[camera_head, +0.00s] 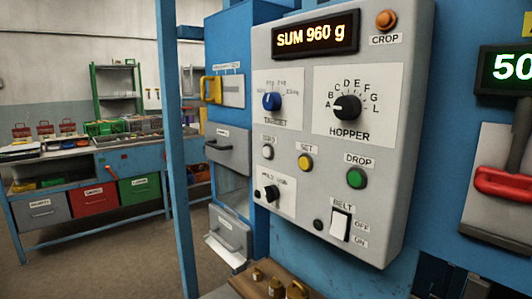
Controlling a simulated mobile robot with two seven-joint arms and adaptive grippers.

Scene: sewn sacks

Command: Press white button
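A small round white button (268,152) sits on the left side of a grey control panel (400,190). A small label above it is too blurred to read surely. A yellow button (305,162) marked SET is to its right, and a green button (356,178) marked DROP is further right. A blue TARGET knob (271,101) is above the white button. A knob with a black and white face (269,193) is below it. Neither of my grippers is in view, and nothing covers the white button.
A red handle (503,184) is at right. Brass weights (276,287) stand on a wooden block below. A blue post (175,150) stands left.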

